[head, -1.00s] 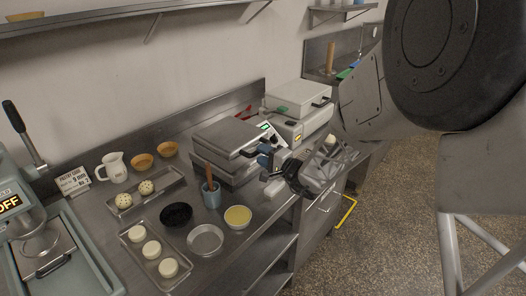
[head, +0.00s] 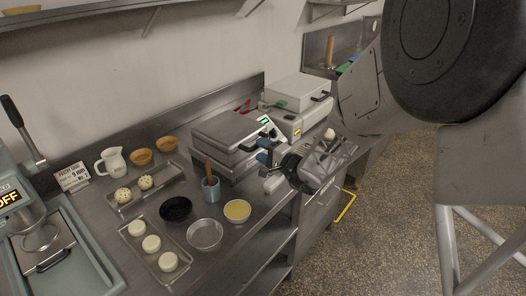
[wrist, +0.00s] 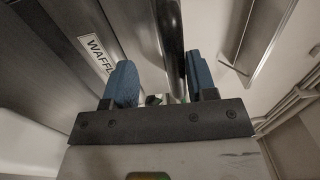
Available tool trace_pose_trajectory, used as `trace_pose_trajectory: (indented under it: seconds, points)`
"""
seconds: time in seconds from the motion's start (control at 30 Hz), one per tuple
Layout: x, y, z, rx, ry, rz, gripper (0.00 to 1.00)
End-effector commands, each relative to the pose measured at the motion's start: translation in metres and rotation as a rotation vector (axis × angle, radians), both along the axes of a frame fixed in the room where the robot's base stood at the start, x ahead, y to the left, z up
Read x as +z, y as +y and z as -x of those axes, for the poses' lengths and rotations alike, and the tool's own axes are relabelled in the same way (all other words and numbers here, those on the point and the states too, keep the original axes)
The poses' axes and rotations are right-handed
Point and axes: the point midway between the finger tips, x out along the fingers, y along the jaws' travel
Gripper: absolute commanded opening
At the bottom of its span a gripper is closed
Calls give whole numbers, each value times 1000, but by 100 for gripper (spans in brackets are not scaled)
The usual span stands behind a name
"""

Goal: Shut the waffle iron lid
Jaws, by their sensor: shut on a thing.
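The waffle iron is the grey metal appliance on the counter, and its flat lid (head: 228,129) lies nearly level over the base (head: 236,166). A narrow dark gap shows between lid and base, and I cannot tell whether they touch. My gripper (head: 267,157) is at the iron's front right side, its blue fingertips by the lid's front edge. In the wrist view, the blue fingertips of my gripper (wrist: 163,84) stand on either side of a bar, which I take as the lid handle (wrist: 168,40). A label reading "WAFFL" (wrist: 96,52) shows on the left.
A white-lidded appliance (head: 298,92) stands just behind and right of the iron. A blue cup with a wooden handle (head: 211,190), a bowl of yellow batter (head: 237,211) and an empty metal bowl (head: 205,234) stand in front. Open floor (head: 400,215) lies right of the counter.

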Motion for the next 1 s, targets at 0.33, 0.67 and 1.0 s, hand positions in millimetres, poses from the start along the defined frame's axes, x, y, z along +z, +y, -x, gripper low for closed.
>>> trace_pose_trajectory:
  seconds: [0.33,0.67,1.0]
  points:
    - [-1,-7,7,-1,1,0,44]
    - [-1,-32,31,-1,-1,1,44]
    - [-2,-53,52,-1,-1,1,44]
